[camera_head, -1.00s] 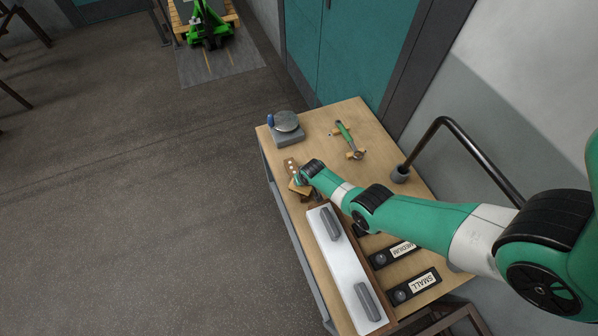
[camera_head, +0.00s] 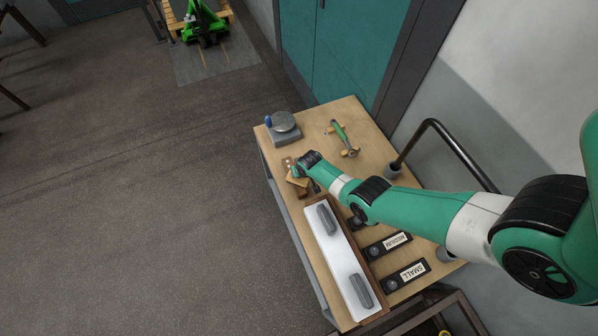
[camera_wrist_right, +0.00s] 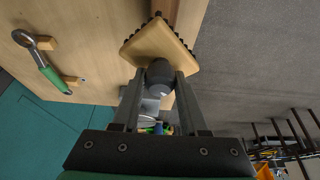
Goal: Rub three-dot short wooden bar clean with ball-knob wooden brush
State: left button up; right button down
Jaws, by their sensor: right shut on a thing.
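The wooden brush (camera_wrist_right: 158,42) has a square light plate, dark bristles and a dark knob (camera_wrist_right: 160,76). My right gripper (camera_wrist_right: 160,82) is shut on the knob. The brush (camera_head: 297,181) also shows in the head view, partly hidden by my right gripper (camera_head: 301,173). The short wooden bar (camera_head: 288,163) lies on the table with one end showing past the brush. In the wrist view the bar (camera_wrist_right: 190,18) runs under or just behind the brush, which hides its middle. I cannot tell whether the bristles touch it. My left gripper is out of view.
A grey round-topped device (camera_head: 284,130) stands at the table's far left corner. A green-handled tool (camera_head: 340,133) rests on wooden supports. A white-topped case (camera_head: 336,262) with grey handles and black blocks labelled MEDIUM (camera_head: 388,244) and SMALL (camera_head: 405,275) fill the near side.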

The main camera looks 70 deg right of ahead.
jog(key=shift+f, duration=0.1)
notch_tip(320, 180, up, 3)
jog(key=p, duration=0.3)
jog(key=shift+s, duration=0.1)
